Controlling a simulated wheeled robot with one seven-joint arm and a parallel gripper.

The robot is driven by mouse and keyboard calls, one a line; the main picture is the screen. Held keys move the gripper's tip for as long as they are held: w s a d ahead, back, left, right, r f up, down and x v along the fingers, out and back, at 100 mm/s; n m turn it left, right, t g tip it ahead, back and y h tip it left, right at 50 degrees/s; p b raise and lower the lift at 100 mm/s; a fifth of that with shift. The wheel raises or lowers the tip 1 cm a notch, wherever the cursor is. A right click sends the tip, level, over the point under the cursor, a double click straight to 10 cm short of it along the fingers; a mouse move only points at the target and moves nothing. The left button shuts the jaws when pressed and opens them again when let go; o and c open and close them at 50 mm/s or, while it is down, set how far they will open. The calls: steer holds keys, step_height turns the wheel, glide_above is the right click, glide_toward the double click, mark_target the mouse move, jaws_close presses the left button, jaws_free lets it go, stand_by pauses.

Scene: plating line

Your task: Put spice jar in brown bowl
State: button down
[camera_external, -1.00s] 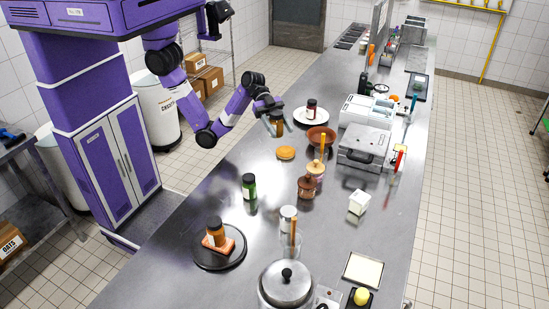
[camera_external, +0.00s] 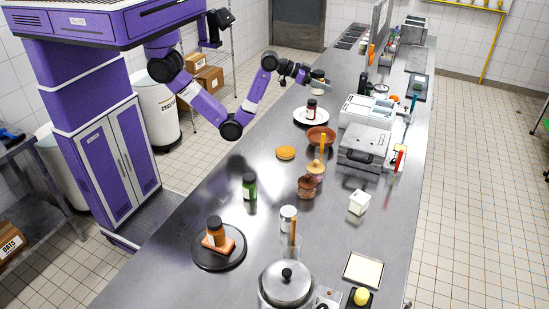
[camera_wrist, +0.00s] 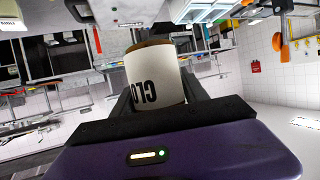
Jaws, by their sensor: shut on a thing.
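My gripper (camera_external: 313,79) is shut on a spice jar (camera_external: 318,75), above the far left part of the counter. In the wrist view the jar (camera_wrist: 157,82) fills the space between the fingers. It has a white label with dark letters, partly cut off, and a brown end. The jar is well apart from the bowl.
A white plate (camera_external: 299,119) with a dark jar (camera_external: 311,108) lies between my gripper and the bowl. A grey press (camera_external: 363,148) stands right of the bowl. Bare counter (camera_external: 238,149) lies to the left.

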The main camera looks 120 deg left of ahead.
step_height(320, 180, down, 20)
steer(key=shift+r, duration=0.15)
stand_by(0.3)
steer(key=shift+f, duration=0.4)
steer(key=shift+f, duration=0.2)
steer(key=c, duration=0.6)
jaws_free()
